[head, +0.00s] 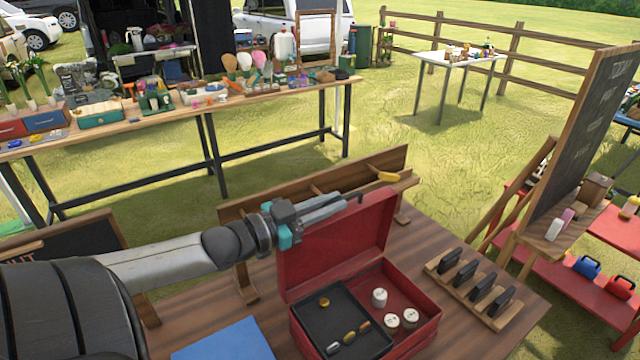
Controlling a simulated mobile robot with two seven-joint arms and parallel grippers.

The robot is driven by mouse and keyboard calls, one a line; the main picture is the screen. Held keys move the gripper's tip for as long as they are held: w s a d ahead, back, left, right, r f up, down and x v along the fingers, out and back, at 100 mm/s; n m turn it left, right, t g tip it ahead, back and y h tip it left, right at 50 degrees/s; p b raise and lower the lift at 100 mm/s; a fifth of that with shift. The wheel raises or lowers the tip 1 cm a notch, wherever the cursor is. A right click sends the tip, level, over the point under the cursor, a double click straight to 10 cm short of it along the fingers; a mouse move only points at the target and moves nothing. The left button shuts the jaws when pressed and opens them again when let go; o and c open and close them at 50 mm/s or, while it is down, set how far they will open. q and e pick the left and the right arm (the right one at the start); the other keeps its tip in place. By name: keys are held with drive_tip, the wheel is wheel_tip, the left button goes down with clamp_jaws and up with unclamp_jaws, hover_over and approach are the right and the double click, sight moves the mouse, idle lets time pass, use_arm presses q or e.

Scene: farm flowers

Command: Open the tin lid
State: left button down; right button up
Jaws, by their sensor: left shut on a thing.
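The red tin (424,338) stands on the wooden table in the lower middle of the head view. Its lid (335,250) is raised, standing up at the back and leaning a little. My left gripper (350,202) reaches in from the left, its fingers at the lid's top edge, shut on the lid. The exact contact at the fingertips is hard to make out. Inside the tin are a black tray (318,310) with a few small yellow items and white round pieces (379,298) beside it. My right gripper is not in view.
A slotted wooden rack (470,300) with black pieces stands right of the tin. A blue flat item (222,342) lies to the left. A wooden shelf (395,162) stands behind the lid. A chalkboard (590,130) rises at the right.

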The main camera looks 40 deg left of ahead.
use_arm(q)
drive_tip(key=shift+s+d+f+m, duration=0.2)
drive_tip(key=shift+d+m, duration=0.1)
drive_tip(key=shift+d, duration=0.25)
drive_tip(key=c, duration=0.9)
unclamp_jaws()
drive_tip(key=shift+r, duration=0.15)
drive_tip(key=p+v, duration=0.3)
drive_tip(key=v, duration=1.2)
drive_tip(key=shift+s+a, duration=0.1)
